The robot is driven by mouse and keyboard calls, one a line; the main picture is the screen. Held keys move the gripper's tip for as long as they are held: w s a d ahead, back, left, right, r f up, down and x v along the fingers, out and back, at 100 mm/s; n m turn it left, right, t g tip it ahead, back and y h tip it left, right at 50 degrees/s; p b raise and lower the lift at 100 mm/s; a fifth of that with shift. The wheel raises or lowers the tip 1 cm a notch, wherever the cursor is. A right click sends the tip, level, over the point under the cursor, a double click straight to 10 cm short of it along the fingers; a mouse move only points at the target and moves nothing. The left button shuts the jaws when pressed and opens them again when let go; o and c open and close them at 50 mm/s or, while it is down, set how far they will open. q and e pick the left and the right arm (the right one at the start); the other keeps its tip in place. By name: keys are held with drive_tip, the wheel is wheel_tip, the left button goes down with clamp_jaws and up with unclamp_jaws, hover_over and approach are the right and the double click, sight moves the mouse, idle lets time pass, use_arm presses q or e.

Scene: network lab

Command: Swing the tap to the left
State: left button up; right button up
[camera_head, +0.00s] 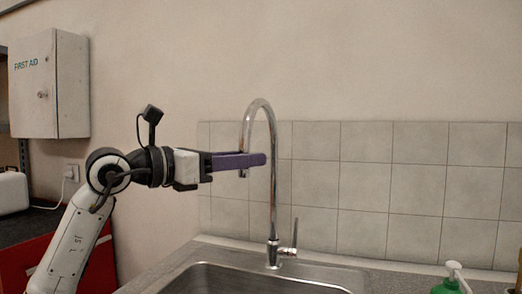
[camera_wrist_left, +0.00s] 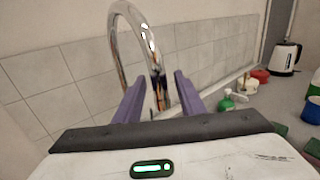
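The chrome tap (camera_head: 273,190) stands at the back of the sink, with a tall curved spout arching to the left and a small lever at its base. My left gripper (camera_head: 255,160) has purple fingers and lies level at the downturned end of the spout, whose tip shows just below the fingers. In the left wrist view the fingers (camera_wrist_left: 160,98) are apart, with chrome of the tap (camera_wrist_left: 122,45) showing in the gap between them. I cannot tell whether either finger touches the spout. My right gripper is not in view.
The steel sink (camera_head: 215,278) is set in a grey counter below. A tiled wall (camera_head: 365,180) stands close behind the tap. A green soap bottle (camera_head: 451,284) is at the right; it also shows in the left wrist view (camera_wrist_left: 227,101), with a kettle (camera_wrist_left: 285,58) farther away.

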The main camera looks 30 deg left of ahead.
use_arm(q)
drive_tip(key=shift+p+x, duration=0.4)
drive_tip(key=shift+x, duration=1.7)
clamp_jaws()
